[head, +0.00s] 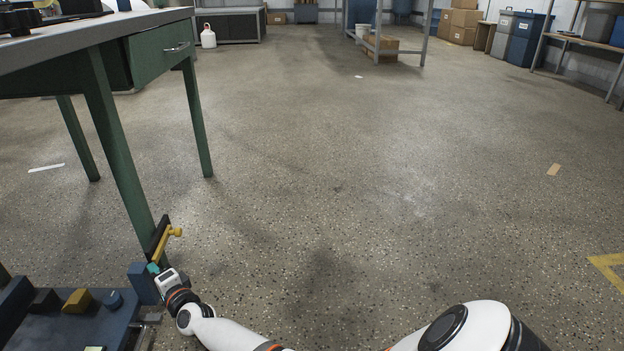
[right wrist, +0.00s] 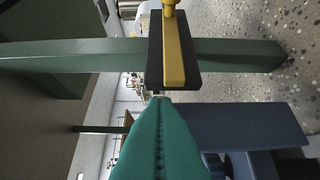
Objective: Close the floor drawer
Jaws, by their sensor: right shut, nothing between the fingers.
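A dark blue open drawer or tray (head: 58,332) lies low at the bottom left in the head view, cut off by the picture edge. A blue block-like part (head: 143,284) stands at its far right corner and shows in the right wrist view (right wrist: 240,128). A dark upright plate (head: 157,237) with a yellow bar and knob (head: 166,243) stands just beyond it; the bar also shows in the right wrist view (right wrist: 174,50). My right gripper (head: 153,268) has teal fingers, shut and empty, close to the plate and blue part; contact is unclear. My left gripper is out of view.
A green workbench (head: 160,52) stands at the left, its front leg (head: 118,150) close behind the plate. A yellow block (head: 77,301) and a blue cylinder (head: 114,299) sit in the tray. The speckled floor (head: 330,200) is clear in the middle and right.

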